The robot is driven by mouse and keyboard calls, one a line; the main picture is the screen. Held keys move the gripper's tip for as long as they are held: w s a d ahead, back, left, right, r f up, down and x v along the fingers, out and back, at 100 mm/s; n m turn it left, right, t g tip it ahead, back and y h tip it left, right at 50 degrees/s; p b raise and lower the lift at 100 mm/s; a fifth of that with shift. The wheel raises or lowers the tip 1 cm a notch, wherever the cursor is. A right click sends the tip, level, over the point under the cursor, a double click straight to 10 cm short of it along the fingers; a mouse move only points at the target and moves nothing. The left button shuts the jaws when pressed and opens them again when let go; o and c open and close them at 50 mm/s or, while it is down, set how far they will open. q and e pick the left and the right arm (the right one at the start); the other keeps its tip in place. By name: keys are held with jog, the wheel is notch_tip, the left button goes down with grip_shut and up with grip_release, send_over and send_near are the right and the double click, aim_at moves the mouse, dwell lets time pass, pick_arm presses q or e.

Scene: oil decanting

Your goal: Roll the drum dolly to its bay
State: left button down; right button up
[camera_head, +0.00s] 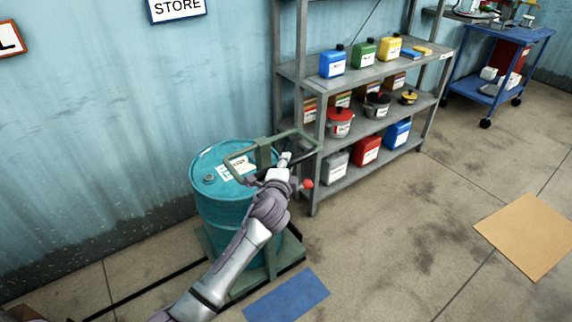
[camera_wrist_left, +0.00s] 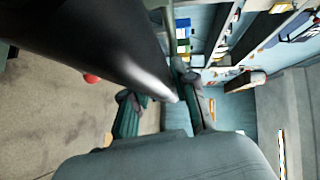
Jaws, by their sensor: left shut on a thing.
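The drum dolly has a green base (camera_head: 296,250) on the floor by the wall, and a green upright frame with a handle (camera_head: 300,140) at its top. A teal drum (camera_head: 212,190) with white labels on its lid stands upright on it. My left gripper (camera_head: 285,164) is shut on the handle, on the side facing the shelves. In the left wrist view, a dark bar (camera_wrist_left: 120,50) runs between the two fingers (camera_wrist_left: 163,102). A red knob (camera_head: 308,184) sits beside the gripper; my arm hides part of the drum and base. My right gripper is out of view.
A grey shelf rack (camera_head: 313,190) with cans and pots stands close right of the dolly. A blue floor patch (camera_head: 287,295) lies in front, and a tan one (camera_head: 528,237) at far right. A blue cart (camera_head: 470,88) stands at back right. The middle floor is clear.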

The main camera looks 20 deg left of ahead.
pick_arm(q)
jog(key=shift+w+d+r, duration=0.25)
jog(key=shift+w+d, duration=0.1)
jog(key=shift+d, duration=0.05)
jog(key=shift+w+d+f, duration=0.1)
jog(key=shift+w, duration=0.15)
jog(key=c, duration=1.3)
grip_release()
jog(key=o, duration=0.4)
jog(key=shift+w+d+f, duration=0.15)
jog(key=shift+w, duration=0.05)
jog(key=shift+s, duration=0.15)
jog(key=shift+s, duration=0.2)
jog(key=s+d+r, duration=0.1)
jog(key=s+r, duration=0.1)
jog(key=s, duration=0.9)
jog(key=shift+s, duration=0.15)
